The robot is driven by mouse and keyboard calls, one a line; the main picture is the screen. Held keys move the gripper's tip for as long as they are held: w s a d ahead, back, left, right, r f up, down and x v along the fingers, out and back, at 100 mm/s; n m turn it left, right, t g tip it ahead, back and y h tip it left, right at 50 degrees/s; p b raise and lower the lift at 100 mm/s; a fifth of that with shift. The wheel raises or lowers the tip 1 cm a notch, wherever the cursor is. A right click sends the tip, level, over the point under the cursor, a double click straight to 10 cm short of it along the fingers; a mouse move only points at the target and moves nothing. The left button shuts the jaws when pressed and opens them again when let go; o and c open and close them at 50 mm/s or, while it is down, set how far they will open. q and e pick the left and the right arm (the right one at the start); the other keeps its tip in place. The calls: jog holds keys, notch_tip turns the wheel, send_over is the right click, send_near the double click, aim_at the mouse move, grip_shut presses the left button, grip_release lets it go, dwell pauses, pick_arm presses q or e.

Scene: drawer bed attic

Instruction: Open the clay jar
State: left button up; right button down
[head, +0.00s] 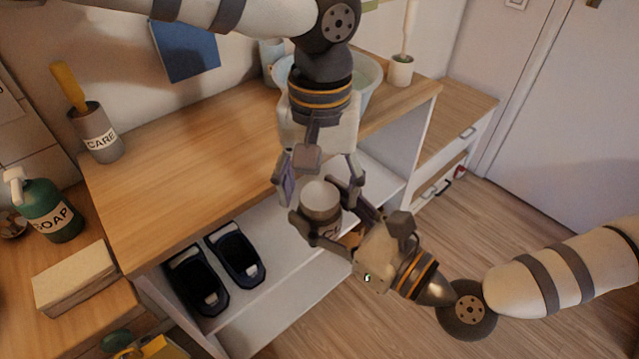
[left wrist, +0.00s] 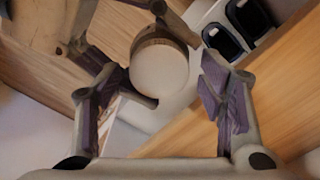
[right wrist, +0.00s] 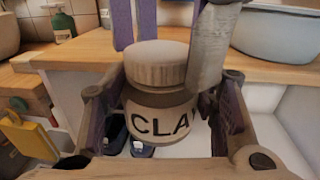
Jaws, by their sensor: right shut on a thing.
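The clay jar (right wrist: 160,118) is a pale jar with "CLA" showing on its side and a round light lid (right wrist: 157,62) on top. My right gripper (head: 330,232) is shut on the jar's body and holds it upright in the air in front of the wooden counter. My left gripper (head: 318,178) is above the jar, pointing down, with its fingers apart. The left wrist view shows the lid (left wrist: 160,76) between and beyond the open left fingers (left wrist: 160,100). In the right wrist view the left fingers hang just behind and beside the lid; I cannot tell whether they touch it.
The counter (head: 190,170) carries a "CARE" cup (head: 97,135), a basin (head: 365,85) and a white pot (head: 400,70). Dark slippers (head: 235,255) lie on the shelf below. A soap bottle (head: 45,208) stands at left. Floor at right is open.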

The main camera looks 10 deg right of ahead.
pick_arm(q)
notch_tip(320, 180, up, 5)
jog(key=shift+f, duration=0.15)
jog(key=shift+c, duration=0.3)
notch_tip(320, 180, up, 3)
jog(key=m, duration=0.2)
jog(key=shift+d+f+m, duration=0.15)
jog(key=shift+f+m, duration=0.05)
jog(key=shift+m, duration=0.2)
jog(key=shift+r+m, duration=0.2)
jog(key=shift+m, duration=0.1)
notch_tip(320, 180, down, 8)
jog(key=shift+r, duration=0.15)
